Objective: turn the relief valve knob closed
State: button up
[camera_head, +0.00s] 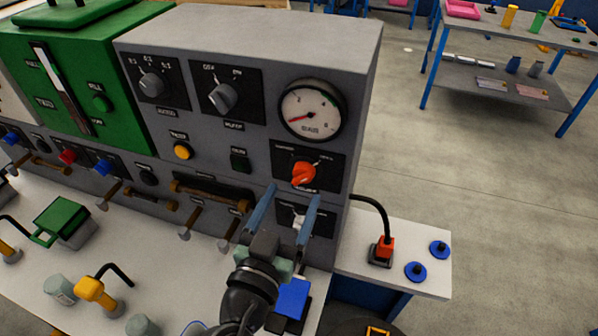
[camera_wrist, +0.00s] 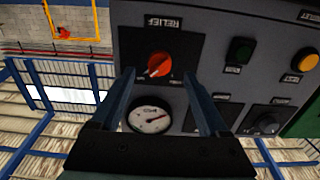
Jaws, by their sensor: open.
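The relief valve knob (camera_head: 303,173) is orange-red and sits on a black plate on the grey panel, just below the round pressure gauge (camera_head: 311,110). Its white pointer mark is small, so its exact setting is hard to read. In the wrist view the knob (camera_wrist: 158,64) appears under the upside-down RELIEF label. My gripper (camera_head: 287,205) is open, with two blue fingers pointing at the panel below and in front of the knob. In the wrist view the fingers (camera_wrist: 160,88) stand apart on either side of the knob's column, with nothing between them. The knob looks untouched.
A bar handle (camera_head: 213,190) is to the left. The floor to the right is open.

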aim_at(300, 183)
jog(key=shift+p+x, duration=0.55)
jog(key=shift+x, duration=1.85)
grip_shut()
